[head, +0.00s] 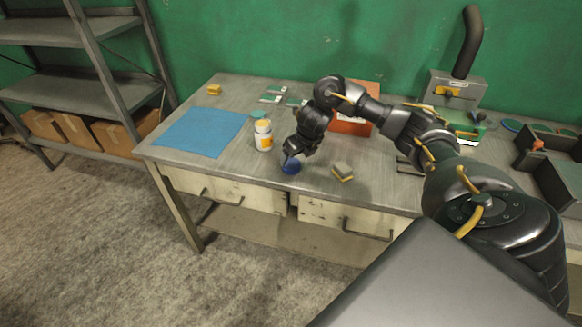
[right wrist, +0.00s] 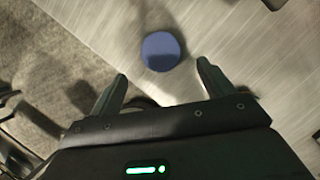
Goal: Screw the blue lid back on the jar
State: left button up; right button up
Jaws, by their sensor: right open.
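The blue lid (head: 291,166) lies on the grey workbench near its front edge. In the right wrist view the lid (right wrist: 161,52) shows as a round disc ahead of and between the spread fingers. My right gripper (head: 293,154) is open and empty, pointing down just above the lid. In the right wrist view its fingertips (right wrist: 161,72) stand wide apart. The white jar (head: 263,135) with a yellow-orange label stands upright on the bench, to the left of my right gripper. The jar's top shows no blue lid. My left gripper is not in view.
A blue mat (head: 200,131) covers the bench's left part. A sponge-like block (head: 342,172) lies to the right of the lid. An orange-red box (head: 350,126) stands behind my right arm. A small yellow block (head: 214,89) sits at the back left.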

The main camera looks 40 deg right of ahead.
aim_at(292, 164)
jog(key=shift+x, duration=0.75)
jog(key=p+x, duration=0.1)
jog(key=x, duration=0.4)
jog(key=shift+w+d, duration=0.1)
jog(key=shift+w, duration=0.1)
jog(key=shift+c, duration=0.4)
jog(key=c, duration=1)
